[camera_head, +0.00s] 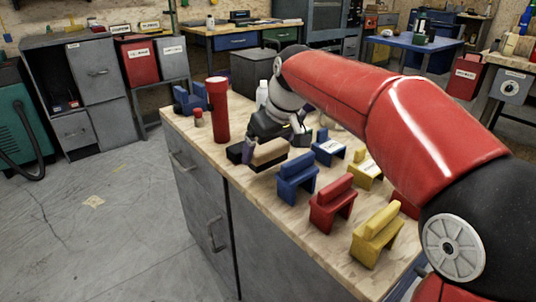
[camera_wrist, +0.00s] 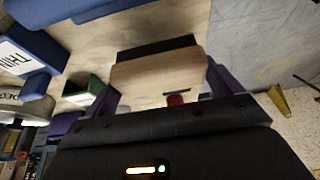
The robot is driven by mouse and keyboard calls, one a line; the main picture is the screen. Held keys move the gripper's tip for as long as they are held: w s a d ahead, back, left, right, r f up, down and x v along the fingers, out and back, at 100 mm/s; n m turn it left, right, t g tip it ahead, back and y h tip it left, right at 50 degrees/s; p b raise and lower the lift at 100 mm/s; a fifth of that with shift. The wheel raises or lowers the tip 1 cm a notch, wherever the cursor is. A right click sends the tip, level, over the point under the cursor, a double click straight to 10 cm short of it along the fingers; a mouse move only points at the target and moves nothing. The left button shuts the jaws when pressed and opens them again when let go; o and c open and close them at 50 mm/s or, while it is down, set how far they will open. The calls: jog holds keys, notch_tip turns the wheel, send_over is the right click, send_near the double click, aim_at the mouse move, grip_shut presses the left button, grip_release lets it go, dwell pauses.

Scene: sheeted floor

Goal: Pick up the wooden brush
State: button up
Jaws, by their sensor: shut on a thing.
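The wooden brush (camera_head: 270,153) is a tan wooden block with a dark side, on or just above the worktop; I cannot tell if it touches. In the wrist view the brush (camera_wrist: 160,72) lies across between the two purple fingers, with a black strip along its far side. My gripper (camera_head: 272,146) reaches down over it, and its fingers (camera_wrist: 164,88) are at the brush's two ends, shut on it. The gripper's body hides part of the brush in the head view.
The worktop (camera_head: 300,228) carries blue (camera_head: 297,177), red (camera_head: 332,204) and yellow (camera_head: 377,235) bench-shaped holders to the right. A tall red cylinder (camera_head: 218,108) and a small red-topped item (camera_head: 198,118) stand left. A white bottle (camera_head: 262,94) stands behind. Open floor lies left.

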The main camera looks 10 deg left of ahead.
aim_at(268, 145)
notch_tip(268, 145, up, 17)
jog(key=p, duration=0.2)
